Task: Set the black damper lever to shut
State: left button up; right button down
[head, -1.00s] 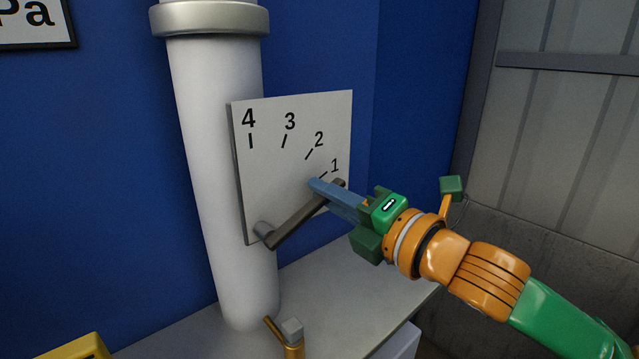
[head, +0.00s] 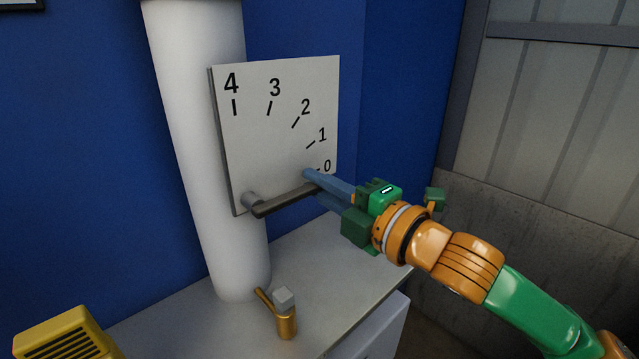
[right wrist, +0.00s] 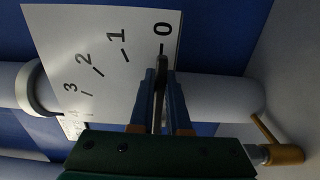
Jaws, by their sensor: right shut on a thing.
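The black damper lever (head: 282,201) is a dark bar on a pivot at the lower left of a white dial plate (head: 265,125) marked 4 to 0. It slopes slightly up to the right, its far end just below the 0 mark. My right gripper (head: 314,183) is shut on the lever near that end, its blue fingers on either side. In the right wrist view the lever (right wrist: 160,75) lies between the two fingers and points at the 0 mark. My left gripper is not in view.
The plate is fixed to a white vertical pipe (head: 190,130) standing on a grey surface (head: 330,240). A small brass valve with a grey knob (head: 286,318) stands below the lever. A yellow slotted thing (head: 65,335) is at the lower left. A blue wall is behind.

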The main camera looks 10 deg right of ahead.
jog(key=c, duration=0.9)
grip_release()
jog(key=shift+a, duration=0.1)
jog(key=shift+f, duration=0.1)
jog(key=b+v, duration=0.2)
jog(key=v, duration=0.5)
